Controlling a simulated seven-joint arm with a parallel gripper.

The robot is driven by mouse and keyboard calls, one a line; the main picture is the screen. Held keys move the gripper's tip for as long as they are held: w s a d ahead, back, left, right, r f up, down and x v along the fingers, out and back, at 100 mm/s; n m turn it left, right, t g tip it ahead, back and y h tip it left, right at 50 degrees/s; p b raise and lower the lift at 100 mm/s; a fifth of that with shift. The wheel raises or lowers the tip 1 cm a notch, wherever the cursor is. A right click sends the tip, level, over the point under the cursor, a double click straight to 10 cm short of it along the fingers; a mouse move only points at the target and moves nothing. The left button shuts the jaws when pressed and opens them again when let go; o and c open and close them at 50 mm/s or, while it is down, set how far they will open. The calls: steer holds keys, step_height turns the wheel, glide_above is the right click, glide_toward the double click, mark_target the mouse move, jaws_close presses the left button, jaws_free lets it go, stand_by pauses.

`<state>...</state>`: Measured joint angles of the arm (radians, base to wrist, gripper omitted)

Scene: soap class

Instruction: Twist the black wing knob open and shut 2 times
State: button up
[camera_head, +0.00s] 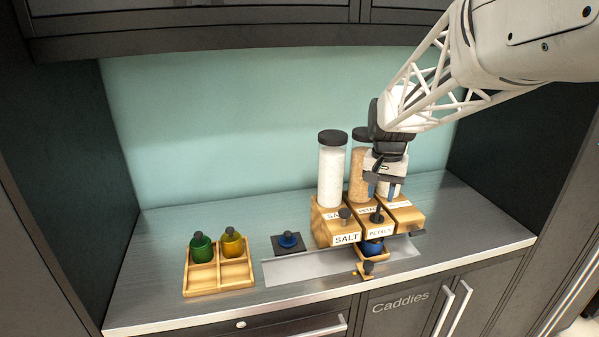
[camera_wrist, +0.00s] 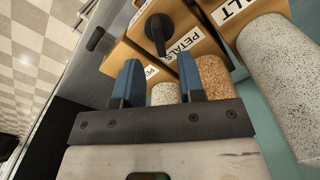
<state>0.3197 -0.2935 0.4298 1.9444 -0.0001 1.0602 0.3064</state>
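The black wing knob (camera_head: 377,215) is on the front of the middle wooden dispenser, labelled PETALS (camera_head: 379,232). In the wrist view the knob (camera_wrist: 158,34) shows as a dark bar on a round base, just beyond the fingertips. My gripper (camera_head: 381,192) hangs above and behind the knob, in front of the dispenser jars. In the wrist view its two blue fingers (camera_wrist: 160,60) are spread apart with nothing between them. The gripper is open and does not appear to touch the knob.
A blue jar (camera_head: 373,247) sits under PETALS. A blue-topped item on a dark pad (camera_head: 288,242) and a wooden tray (camera_head: 204,280) with green and amber jars stand left.

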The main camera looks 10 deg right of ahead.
mark_target(379, 205)
steer(key=shift+r, duration=1.45)
steer(key=shift+w+d, duration=0.35)
steer(key=shift+w, duration=0.15)
steer(key=shift+f, duration=0.15)
steer(key=shift+f, duration=3.85)
jaws_close()
